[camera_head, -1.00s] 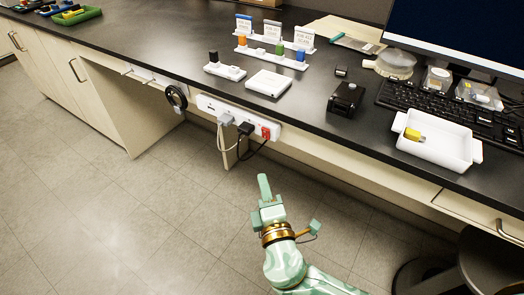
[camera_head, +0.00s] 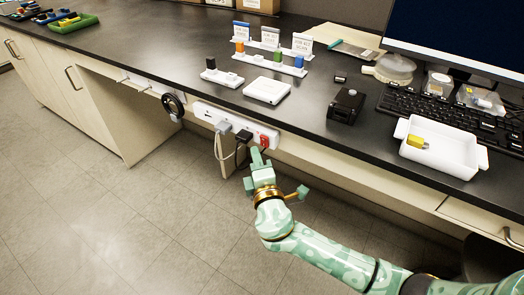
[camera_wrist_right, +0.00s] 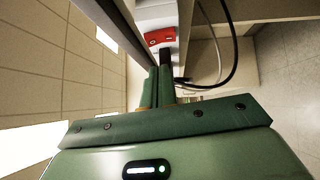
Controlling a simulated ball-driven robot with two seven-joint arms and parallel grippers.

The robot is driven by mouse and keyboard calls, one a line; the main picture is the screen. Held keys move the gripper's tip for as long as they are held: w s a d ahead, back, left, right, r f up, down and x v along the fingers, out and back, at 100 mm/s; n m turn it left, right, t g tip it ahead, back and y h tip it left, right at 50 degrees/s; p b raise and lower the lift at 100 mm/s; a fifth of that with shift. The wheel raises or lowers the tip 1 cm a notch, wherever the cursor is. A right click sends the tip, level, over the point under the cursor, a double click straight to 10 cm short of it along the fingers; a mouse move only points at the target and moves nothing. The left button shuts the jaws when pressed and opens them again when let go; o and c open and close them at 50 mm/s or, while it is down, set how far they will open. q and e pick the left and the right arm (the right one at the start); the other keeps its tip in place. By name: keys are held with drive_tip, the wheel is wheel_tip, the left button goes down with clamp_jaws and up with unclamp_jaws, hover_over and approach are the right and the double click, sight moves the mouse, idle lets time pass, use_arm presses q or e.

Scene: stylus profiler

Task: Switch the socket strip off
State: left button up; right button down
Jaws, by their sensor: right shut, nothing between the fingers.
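The white socket strip (camera_head: 209,115) is fixed along the front of the bench, under the worktop edge. A red switch (camera_head: 265,141) sits at its right end, and it also shows in the right wrist view (camera_wrist_right: 160,37). A grey plug (camera_head: 223,127) and a black plug (camera_head: 243,137) are in the strip to the left of the switch. My right gripper (camera_head: 257,156) is shut and empty, just below the switch end of the strip. In the right wrist view its fingers (camera_wrist_right: 166,85) point toward the switch; contact cannot be made out. My left gripper is not in view.
Cables hang from the plugs close to my right gripper. A black coil (camera_head: 174,105) hangs left of the strip. The worktop holds a white box (camera_head: 267,91), a black device (camera_head: 345,105) and a white tray (camera_head: 458,164). The floor below is clear.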

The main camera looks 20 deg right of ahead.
sight(264, 142)
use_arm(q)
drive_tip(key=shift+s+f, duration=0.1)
use_arm(e)
drive_tip(key=shift+w+d+r, duration=0.15)
drive_tip(key=shift+w+d, duration=0.6)
drive_tip(key=shift+d, duration=0.35)
